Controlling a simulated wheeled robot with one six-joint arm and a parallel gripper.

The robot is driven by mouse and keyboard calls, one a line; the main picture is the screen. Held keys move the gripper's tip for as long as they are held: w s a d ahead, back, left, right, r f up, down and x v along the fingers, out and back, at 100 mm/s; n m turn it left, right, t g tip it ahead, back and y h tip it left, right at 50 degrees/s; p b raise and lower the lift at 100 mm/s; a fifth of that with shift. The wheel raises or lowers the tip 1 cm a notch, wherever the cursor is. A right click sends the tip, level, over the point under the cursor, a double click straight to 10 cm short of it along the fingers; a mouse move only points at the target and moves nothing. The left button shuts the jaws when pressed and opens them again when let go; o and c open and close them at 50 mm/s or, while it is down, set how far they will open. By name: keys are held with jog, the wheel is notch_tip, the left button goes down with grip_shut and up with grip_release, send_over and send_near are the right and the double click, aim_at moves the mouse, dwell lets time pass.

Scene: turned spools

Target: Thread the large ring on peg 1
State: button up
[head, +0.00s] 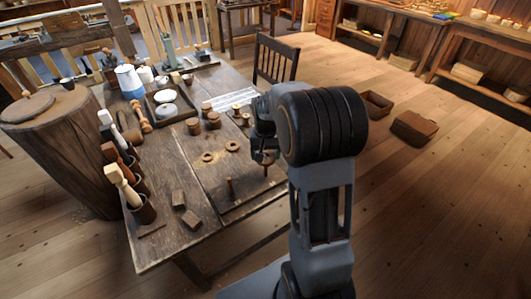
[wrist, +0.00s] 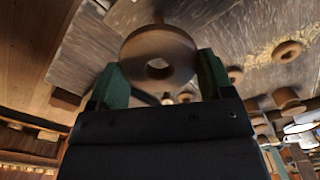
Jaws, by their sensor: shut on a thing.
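The large ring (wrist: 160,40) is a brown wooden disc with a round hole. My gripper (wrist: 160,75) is shut on it, with a green fingertip at each side. In the head view my gripper (head: 264,157) hangs over the right part of the table, with the ring small and partly hidden at its tips. An upright wooden peg (head: 229,187) stands near the table's front edge, left of and nearer than the gripper. A second thin upright (head: 266,171) shows just below the gripper. No peg number is readable, and I cannot tell whether the ring is around any peg.
Two loose rings lie on the table (head: 172,210), one at left (head: 208,157) and one farther right (head: 232,146). Several wooden spools (head: 193,126) stand behind them.

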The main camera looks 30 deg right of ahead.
jog(key=shift+f+b, duration=1.1)
jog(key=shift+f, duration=0.6)
dwell(0.9)
jog(key=o, duration=0.9)
jog(key=shift+r, duration=0.1)
notch_tip(320, 180, up, 10)
jog(key=p, duration=0.8)
dwell(0.7)
